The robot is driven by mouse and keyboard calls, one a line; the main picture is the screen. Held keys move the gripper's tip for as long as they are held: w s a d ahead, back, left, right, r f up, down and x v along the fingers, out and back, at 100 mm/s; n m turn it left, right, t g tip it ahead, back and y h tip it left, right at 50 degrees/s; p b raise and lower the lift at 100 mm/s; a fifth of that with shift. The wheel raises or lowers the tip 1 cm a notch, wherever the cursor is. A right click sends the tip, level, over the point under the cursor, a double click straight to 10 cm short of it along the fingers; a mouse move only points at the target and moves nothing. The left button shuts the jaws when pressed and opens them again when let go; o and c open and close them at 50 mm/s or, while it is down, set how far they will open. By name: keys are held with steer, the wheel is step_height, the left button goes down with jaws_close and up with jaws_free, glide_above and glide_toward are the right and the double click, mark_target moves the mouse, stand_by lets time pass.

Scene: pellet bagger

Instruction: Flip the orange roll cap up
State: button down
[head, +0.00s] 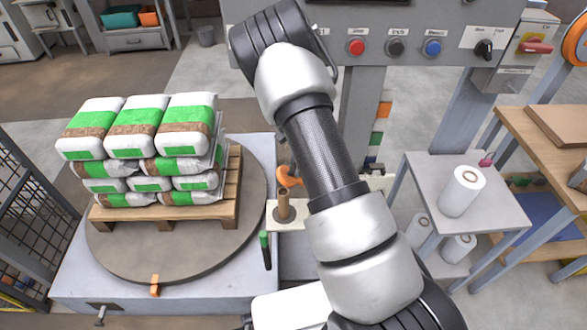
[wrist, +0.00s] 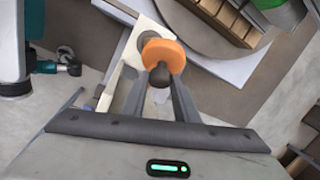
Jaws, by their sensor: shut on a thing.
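The orange roll cap (wrist: 172,52) is a round disc with a dark knob (wrist: 162,76) in the middle of the wrist view. My gripper (wrist: 160,82) has its two fingers shut on the dark knob of the cap. In the head view, part of the orange cap (head: 288,178) shows left of my arm, which hides the gripper and the rest of the cap. A brown upright spindle (head: 284,204) stands on a cream plate (head: 298,222) just below the cap in that view.
A pallet (head: 165,215) of white and green bags sits on a round turntable (head: 125,262) at left. A control panel (head: 400,22) with buttons is at the back. A side table (head: 490,210) holds a white roll (head: 462,192) at right. A green-topped tool (head: 265,250) is near the turntable.

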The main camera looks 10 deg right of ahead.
stand_by(0.4)
steer(key=c, duration=1.4)
jaws_free()
